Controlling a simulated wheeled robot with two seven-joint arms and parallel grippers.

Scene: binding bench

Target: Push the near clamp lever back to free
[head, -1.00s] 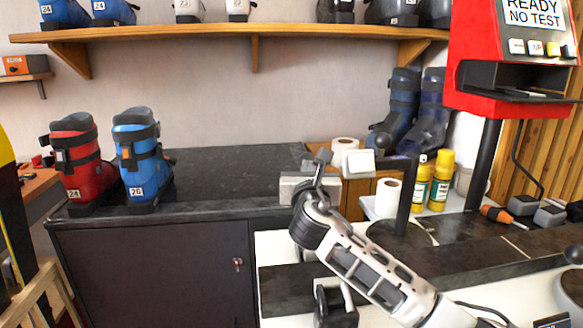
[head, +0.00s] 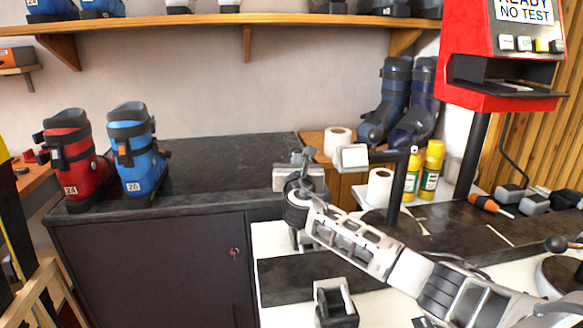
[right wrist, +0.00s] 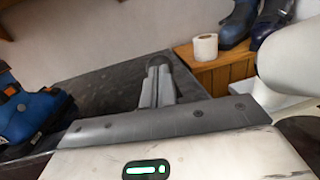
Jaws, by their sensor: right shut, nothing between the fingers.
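My right gripper (head: 306,156) is shut and empty, reaching over the bench from the lower right. It is in front of a pale grey clamp block (head: 285,178), overlapping it; I cannot tell whether they touch. In the right wrist view its shut fingers (right wrist: 158,84) point away over the dark counter. A second dark block (head: 335,305) with a pale inside stands nearer, at the bottom middle. A lever with a dark ball knob (head: 555,243) shows at the right edge. I cannot tell for certain which part is the near clamp lever. My left gripper is out of view.
Red boot (head: 72,160) and blue boot (head: 138,160) stand on the dark counter (head: 225,160) at left. Paper rolls (head: 380,187), yellow bottles (head: 430,170) and a red test machine (head: 500,60) are at right. A screwdriver (head: 485,203) lies on the bench. The counter middle is clear.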

